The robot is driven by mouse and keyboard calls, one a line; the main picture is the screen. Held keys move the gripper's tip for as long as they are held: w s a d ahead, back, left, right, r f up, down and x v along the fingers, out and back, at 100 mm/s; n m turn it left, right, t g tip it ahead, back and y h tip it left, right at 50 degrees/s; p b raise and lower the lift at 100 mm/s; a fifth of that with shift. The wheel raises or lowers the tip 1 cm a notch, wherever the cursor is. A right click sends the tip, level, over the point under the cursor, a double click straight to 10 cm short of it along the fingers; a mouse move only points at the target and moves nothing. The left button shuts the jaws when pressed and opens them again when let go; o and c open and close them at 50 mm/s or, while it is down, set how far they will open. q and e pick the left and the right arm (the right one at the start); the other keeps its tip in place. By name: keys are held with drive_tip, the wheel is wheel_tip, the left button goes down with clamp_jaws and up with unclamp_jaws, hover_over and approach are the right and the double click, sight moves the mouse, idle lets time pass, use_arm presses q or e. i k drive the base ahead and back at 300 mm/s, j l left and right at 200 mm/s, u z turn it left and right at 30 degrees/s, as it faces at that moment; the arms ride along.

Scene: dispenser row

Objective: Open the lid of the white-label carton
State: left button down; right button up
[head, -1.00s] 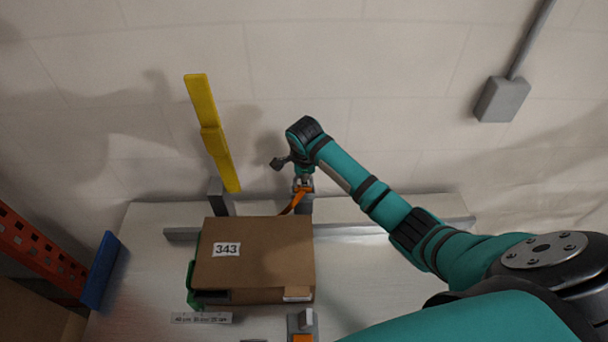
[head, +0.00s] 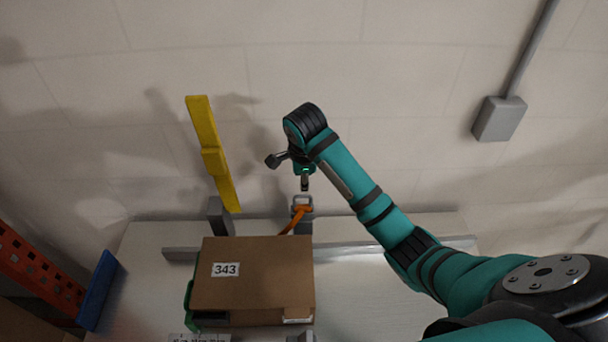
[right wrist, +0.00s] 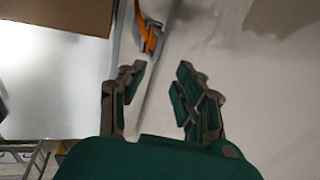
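The brown carton (head: 265,262) with a white label (head: 226,270) reading 343 stands on the pale table. Its top lies flat and looks closed. A corner of it shows in the right wrist view (right wrist: 70,12). My right gripper (head: 305,186) is above and behind the carton's far right corner, close to an orange strap-like piece (head: 297,218) on a grey fitting. In the right wrist view its two fingers (right wrist: 160,78) are spread with nothing between them. The orange piece (right wrist: 148,37) lies beyond the fingertips, apart from them. My left gripper is not in view.
A yellow upright bar (head: 212,150) on a grey post stands behind the carton's left side. A green part (head: 189,305) shows at the carton's left edge. A grey rail (head: 350,249) crosses the table. A blue panel (head: 99,288) stands at the left.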

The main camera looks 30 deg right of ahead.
sight(271, 272)
drive_tip(key=k, duration=2)
